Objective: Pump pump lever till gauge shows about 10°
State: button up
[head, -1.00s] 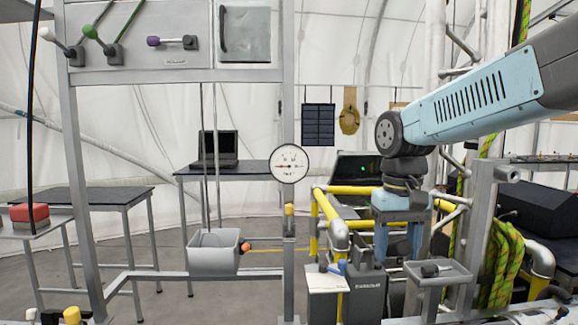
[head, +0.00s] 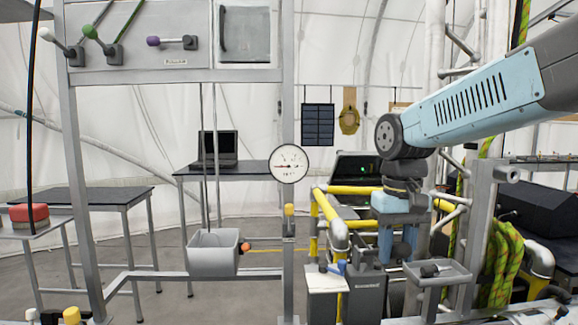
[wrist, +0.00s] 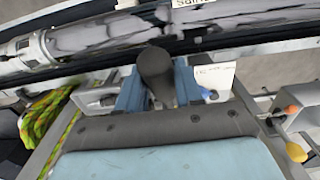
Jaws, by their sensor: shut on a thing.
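The round white gauge (head: 288,164) hangs on the frame's upright in the head view. Its red needle points left; the scale is too small to read. The pump lever's dark rounded end (wrist: 155,66) stands between the light blue fingers of my gripper (wrist: 158,92) in the wrist view. In the head view my gripper (head: 398,248) points down at the lever, above and right of a grey labelled box (head: 368,292). It is shut on the lever. The lever's lower part is hidden by the fingers and the box.
Yellow rails (head: 338,232) run just left of my gripper. A small grey tray (head: 437,272) stands to its right, near a green-yellow rope (head: 500,262). A grey bin (head: 213,252) hangs at the left. A panel with coloured levers (head: 140,40) is at upper left.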

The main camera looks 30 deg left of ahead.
jog(key=shift+s+d+f, duration=0.2)
jog(key=shift+s+f, duration=0.05)
jog(key=shift+f, duration=0.55)
jog(key=shift+s+d+f, duration=0.15)
jog(key=shift+s+f, duration=0.1)
jog(key=shift+f, duration=0.5)
jog(key=shift+s+d+f, duration=0.2)
jog(key=shift+s+f, duration=0.05)
jog(key=shift+f, duration=0.55)
jog(key=shift+s+d+f, duration=0.1)
jog(key=shift+s+f, duration=0.05)
jog(key=shift+f, duration=1.85)
jog(key=shift+s+d+f, duration=0.1)
jog(key=shift+f, duration=1.9)
notch_tip(320, 180, up, 6)
jog(key=shift+w+a, duration=0.15)
jog(key=shift+a, duration=0.05)
jog(key=shift+r, duration=0.15)
